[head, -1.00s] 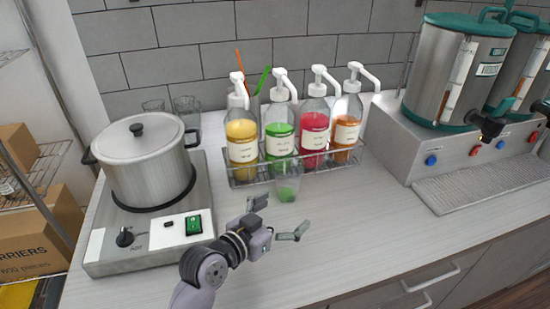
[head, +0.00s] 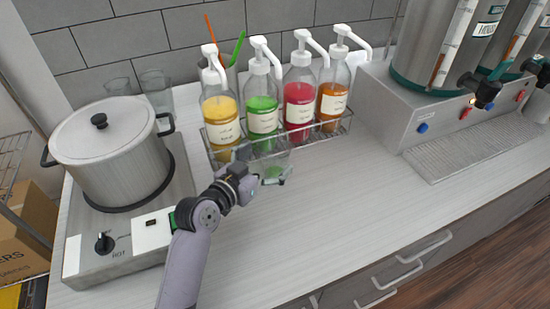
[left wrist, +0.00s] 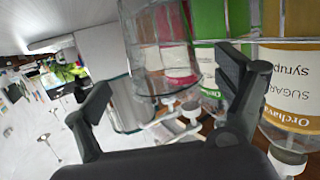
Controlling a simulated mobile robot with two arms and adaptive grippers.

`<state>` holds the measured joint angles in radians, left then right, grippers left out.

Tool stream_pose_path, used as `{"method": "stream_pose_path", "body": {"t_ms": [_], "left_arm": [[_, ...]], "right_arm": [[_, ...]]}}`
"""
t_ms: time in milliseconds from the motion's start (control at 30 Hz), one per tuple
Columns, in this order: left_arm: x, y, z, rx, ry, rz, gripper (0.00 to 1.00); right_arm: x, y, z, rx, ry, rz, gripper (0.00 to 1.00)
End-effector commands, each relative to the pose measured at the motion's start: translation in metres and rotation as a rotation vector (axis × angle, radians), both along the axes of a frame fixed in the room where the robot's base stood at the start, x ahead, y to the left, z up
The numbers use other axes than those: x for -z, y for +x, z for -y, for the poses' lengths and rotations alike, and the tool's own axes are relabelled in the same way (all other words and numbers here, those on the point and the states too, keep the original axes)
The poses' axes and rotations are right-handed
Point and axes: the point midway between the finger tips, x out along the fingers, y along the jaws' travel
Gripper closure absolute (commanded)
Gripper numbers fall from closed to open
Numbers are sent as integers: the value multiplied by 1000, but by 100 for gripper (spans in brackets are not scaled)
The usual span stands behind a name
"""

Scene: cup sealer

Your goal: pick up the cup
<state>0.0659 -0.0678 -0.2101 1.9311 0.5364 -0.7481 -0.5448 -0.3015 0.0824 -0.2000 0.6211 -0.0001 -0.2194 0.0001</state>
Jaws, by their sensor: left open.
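The cup (head: 277,157) is clear with some green at its bottom. It stands on the counter in front of the green syrup bottle, partly hidden by my left gripper (head: 262,167). That gripper is open, low at the cup's near side. In the left wrist view the picture is upside down, and the cup (left wrist: 160,60) shows between the directions of the two spread fingers (left wrist: 168,80). I cannot tell whether either finger touches it. My right gripper is not in view.
A wire rack (head: 303,139) holds bottles of yellow, green (head: 263,112), red and orange syrup close behind the cup. A pot (head: 108,150) stands on a hot plate at the left. Dispensers (head: 450,45) stand at the right. The counter front right is clear.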

Motion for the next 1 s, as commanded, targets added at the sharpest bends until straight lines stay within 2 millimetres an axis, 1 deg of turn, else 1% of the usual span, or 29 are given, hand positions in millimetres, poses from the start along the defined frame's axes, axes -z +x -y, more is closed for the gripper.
{"method": "stream_pose_path", "body": {"t_ms": [100, 300, 433, 667, 1000], "left_arm": [[1, 13, 8, 0, -4, -3, 9], [8, 32, 19, -2, -3, -2, 9], [10, 36, 23, -1, -1, -1, 9], [11, 37, 23, -1, -1, 0, 10], [11, 36, 23, -1, -1, 0, 33]], "right_arm": [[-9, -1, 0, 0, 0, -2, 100], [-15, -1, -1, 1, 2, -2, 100], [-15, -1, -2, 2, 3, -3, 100], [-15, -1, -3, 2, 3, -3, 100], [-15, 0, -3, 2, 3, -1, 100]]}}
